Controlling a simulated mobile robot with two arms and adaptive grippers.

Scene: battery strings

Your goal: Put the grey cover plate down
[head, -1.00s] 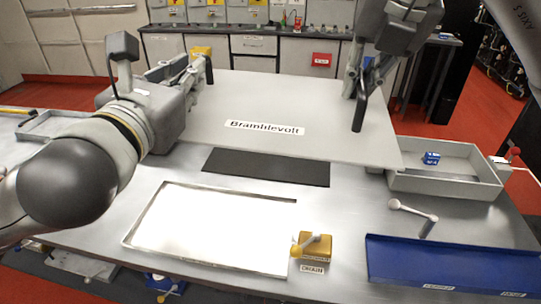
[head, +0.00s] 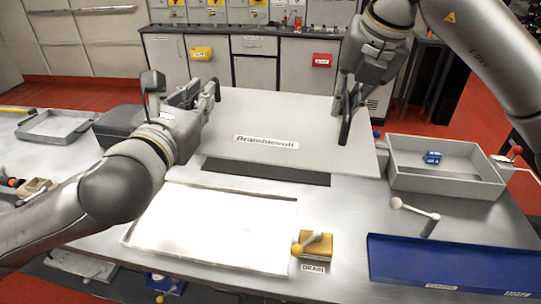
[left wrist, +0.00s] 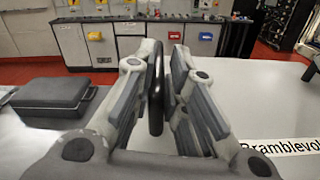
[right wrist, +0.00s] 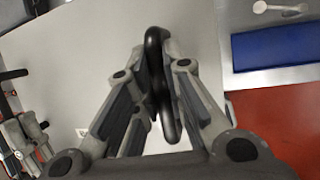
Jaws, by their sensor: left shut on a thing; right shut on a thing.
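The grey cover plate (head: 300,120), labelled "Bramblevolt", lies about level over the far part of the workbench, behind a black mat (head: 265,172). I cannot tell whether it touches the bench. My left gripper (head: 212,92) is shut on the plate's left black handle, which stands upright between the fingers in the left wrist view (left wrist: 156,90). My right gripper (head: 345,115) is shut on the right black handle, also seen between the fingers in the right wrist view (right wrist: 160,85).
A bright shallow tray (head: 215,228) lies at the front, with a yellow drain block (head: 317,245) beside it. A grey bin (head: 445,168) holding a blue item (head: 432,157) and a blue tray (head: 455,262) stand at the right. A dark case (head: 120,127) stands left of the plate.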

